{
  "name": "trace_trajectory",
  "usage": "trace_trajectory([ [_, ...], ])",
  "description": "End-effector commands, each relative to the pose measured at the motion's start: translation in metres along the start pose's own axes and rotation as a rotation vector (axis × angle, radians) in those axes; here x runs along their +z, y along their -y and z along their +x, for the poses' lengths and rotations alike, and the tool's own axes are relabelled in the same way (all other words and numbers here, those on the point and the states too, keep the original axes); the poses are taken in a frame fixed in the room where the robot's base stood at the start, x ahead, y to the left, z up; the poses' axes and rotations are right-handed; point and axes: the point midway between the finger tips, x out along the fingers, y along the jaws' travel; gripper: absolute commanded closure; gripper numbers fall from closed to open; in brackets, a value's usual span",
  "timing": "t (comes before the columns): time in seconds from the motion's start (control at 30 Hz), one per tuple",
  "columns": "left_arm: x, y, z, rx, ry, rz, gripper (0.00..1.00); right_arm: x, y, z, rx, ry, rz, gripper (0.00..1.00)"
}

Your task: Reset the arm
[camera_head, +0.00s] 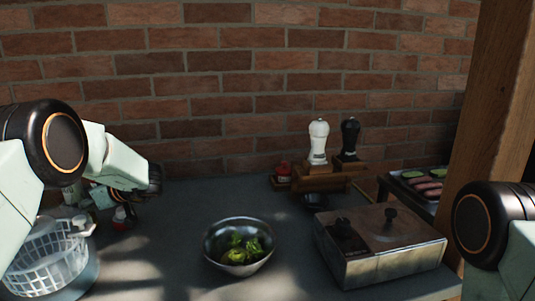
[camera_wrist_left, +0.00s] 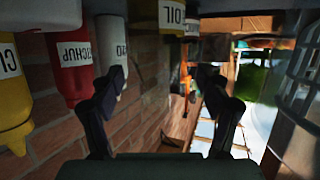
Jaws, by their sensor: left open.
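My left arm comes in from the left in the head view, and its gripper (camera_head: 143,190) hangs above the left part of the table near the brick wall. In the left wrist view my left gripper (camera_wrist_left: 163,88) has its two dark fingers spread apart, with nothing between them. My right arm shows only as a dark joint and pale link at the right edge of the head view; its gripper is out of the picture.
A white basket (camera_head: 48,262) stands at front left. A bowl of green vegetables (camera_head: 218,260) sits mid-table, a lidded metal box (camera_head: 385,269) right of it. White (camera_head: 318,140) and black (camera_head: 350,137) mills stand behind. The wrist view shows a ketchup bottle (camera_wrist_left: 72,70) beside the fingers.

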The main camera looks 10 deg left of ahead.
Motion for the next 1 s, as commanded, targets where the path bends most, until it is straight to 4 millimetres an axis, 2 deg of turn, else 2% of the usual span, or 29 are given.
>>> trace_trajectory([
  [0.37,0.004,0.0,0.002,-0.001,0.001,0.002,0.24,0.0,0.0,0.001,0.0,0.0,0.0,1.0],
  [0.6,0.036,0.001,0.013,-0.002,0.001,0.005,0.24,0.0,0.0,0.007,0.0,0.0,0.0,1.0],
  [1.0,0.031,-0.001,-0.061,0.003,-0.001,0.002,0.24,0.0,0.0,-0.004,0.0,0.0,0.0,1.0],
])
